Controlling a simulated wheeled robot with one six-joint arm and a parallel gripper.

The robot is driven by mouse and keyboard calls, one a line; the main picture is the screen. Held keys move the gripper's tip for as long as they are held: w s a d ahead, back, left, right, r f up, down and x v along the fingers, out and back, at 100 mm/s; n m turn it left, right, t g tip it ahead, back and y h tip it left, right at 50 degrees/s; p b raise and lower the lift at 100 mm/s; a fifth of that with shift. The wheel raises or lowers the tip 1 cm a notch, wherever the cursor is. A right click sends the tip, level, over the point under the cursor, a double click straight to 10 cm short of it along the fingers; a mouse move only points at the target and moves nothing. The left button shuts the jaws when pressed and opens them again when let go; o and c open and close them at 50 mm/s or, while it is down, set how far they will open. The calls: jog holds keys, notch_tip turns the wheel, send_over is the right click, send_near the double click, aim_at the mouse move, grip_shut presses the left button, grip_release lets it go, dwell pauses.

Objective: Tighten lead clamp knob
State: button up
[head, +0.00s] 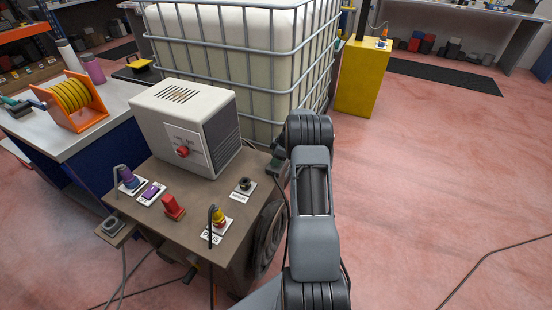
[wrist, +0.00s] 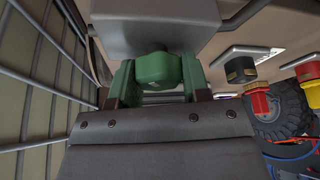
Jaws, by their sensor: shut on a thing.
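A green knob (wrist: 155,68) sits under a grey block (wrist: 150,25) in the wrist view. My gripper (wrist: 158,84) is shut on it, with one green finger on each side. In the head view my arm hides most of the gripper. A small green part (head: 273,166) shows at the cart's right edge, and I cannot tell whether it is knob or finger. The cart top (head: 140,220) carries a black terminal (head: 245,183), a red and yellow terminal (head: 218,214) with a dark lead, and a red clamp-like piece (head: 174,207).
A beige box with a red dial (head: 183,152) stands on the cart. A caged white tank (head: 235,45) stands close behind my gripper. A tyre (head: 268,240) is on the cart's right side. A yellow cabinet (head: 362,80) stands further back. The floor to the right is open, with a cable.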

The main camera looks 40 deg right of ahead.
jog(key=shift+f+m+b, duration=0.1)
jog(key=shift+m+b, duration=0.2)
jog(key=shift+b, duration=0.05)
jog(key=shift+c, duration=0.2)
